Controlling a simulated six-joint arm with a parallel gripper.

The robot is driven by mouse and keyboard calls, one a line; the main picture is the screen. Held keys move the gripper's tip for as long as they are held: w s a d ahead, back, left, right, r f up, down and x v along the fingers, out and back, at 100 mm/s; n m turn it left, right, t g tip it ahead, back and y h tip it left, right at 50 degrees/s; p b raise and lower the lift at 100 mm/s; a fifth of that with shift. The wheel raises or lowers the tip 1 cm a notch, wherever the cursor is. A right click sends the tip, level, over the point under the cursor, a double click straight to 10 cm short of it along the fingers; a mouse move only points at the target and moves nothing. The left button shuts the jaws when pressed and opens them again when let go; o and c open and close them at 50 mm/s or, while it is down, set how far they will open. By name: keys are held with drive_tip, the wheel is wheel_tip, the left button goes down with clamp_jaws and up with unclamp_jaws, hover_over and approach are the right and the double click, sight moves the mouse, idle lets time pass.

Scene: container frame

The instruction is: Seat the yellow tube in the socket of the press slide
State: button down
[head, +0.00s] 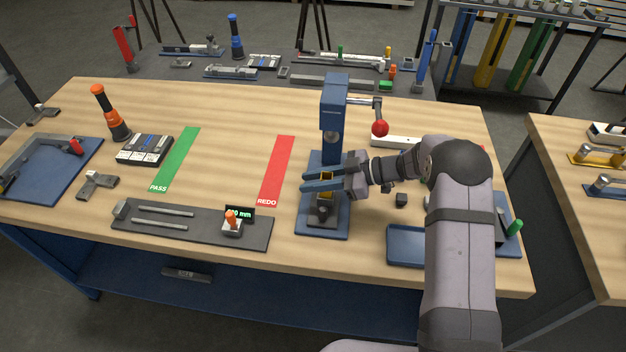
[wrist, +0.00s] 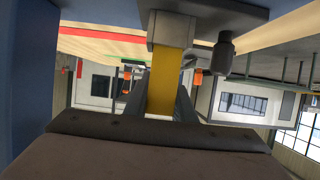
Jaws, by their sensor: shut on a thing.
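The blue press (head: 334,120) stands upright right of the middle of the bench, with its slide (head: 322,217) low at the front. My gripper (head: 322,180) is shut on the yellow tube (head: 325,195) just in front of the press column. In the wrist view the tube (wrist: 162,85) stands between my fingers, and its far end meets the grey socket block (wrist: 172,28). I cannot tell how deep the end sits in the socket. My fingers hide part of the tube in the head view.
The press lever's red ball (head: 380,128) is just behind my wrist. A red REDO strip (head: 276,170) and a green PASS strip (head: 178,158) lie to the left. A grey gauge plate (head: 190,226) lies front left; a blue tray (head: 405,245) lies front right.

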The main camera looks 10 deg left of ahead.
drive_tip(key=c, duration=1.4)
unclamp_jaws()
drive_tip(key=shift+d, duration=0.1)
drive_tip(key=b+v, duration=0.2)
drive_tip(key=v, duration=0.3)
drive_tip(key=shift+d+b, duration=0.3)
drive_tip(key=shift+d, duration=0.15)
drive_tip(key=shift+d+r, duration=0.35)
drive_tip(key=shift+d, duration=0.2)
